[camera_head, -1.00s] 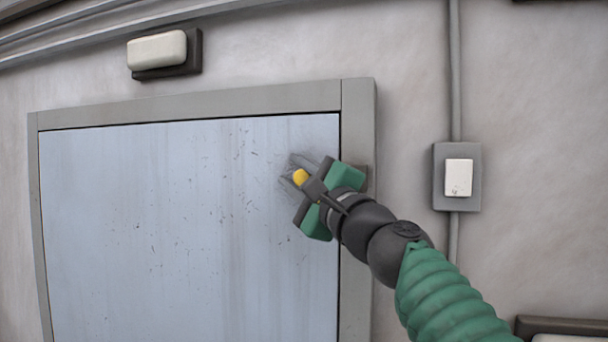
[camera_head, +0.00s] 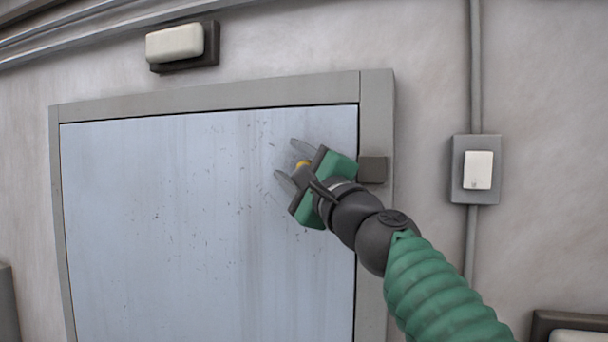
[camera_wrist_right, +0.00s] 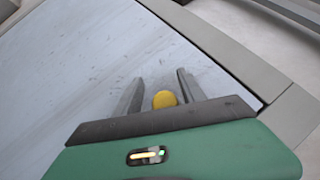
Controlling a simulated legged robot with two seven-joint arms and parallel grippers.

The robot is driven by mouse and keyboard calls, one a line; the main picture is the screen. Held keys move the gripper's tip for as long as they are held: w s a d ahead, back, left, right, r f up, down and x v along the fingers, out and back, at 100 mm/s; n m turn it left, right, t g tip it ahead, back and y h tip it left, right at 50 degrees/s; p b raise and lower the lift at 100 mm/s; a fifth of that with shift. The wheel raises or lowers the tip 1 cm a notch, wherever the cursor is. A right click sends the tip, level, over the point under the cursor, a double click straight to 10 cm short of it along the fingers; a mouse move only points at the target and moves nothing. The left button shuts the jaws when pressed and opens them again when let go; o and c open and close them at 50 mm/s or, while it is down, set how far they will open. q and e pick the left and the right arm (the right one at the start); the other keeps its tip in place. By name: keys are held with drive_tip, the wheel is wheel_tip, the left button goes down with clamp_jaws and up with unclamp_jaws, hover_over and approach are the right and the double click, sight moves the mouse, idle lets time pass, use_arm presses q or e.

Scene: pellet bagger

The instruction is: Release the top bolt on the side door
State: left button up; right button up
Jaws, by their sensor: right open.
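The side door (camera_head: 200,220) is a pale blue-grey panel in a grey frame and looks shut. In the right wrist view the yellow knob (camera_wrist_right: 164,99) sits between the two open fingers (camera_wrist_right: 160,90), nearer the palm, with gaps on both sides. The rest of the bolt is hidden by the gripper. A dark grey block (camera_head: 372,169), perhaps the bolt's keeper, is on the right frame post. My left gripper is not in view.
A white wall lamp (camera_head: 174,42) is above the door. A switch box (camera_head: 477,170) with a vertical conduit (camera_head: 475,60) is on the wall to the right. The door's left and lower areas are clear.

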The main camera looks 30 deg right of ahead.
drive_tip(key=b+v, duration=1.3)
drive_tip(key=v, duration=0.3)
drive_tip(key=shift+s+b, duration=0.3)
drive_tip(key=shift+b, duration=0.1)
drive_tip(key=shift+d+f, duration=0.15)
drive_tip(key=shift+d, duration=0.05)
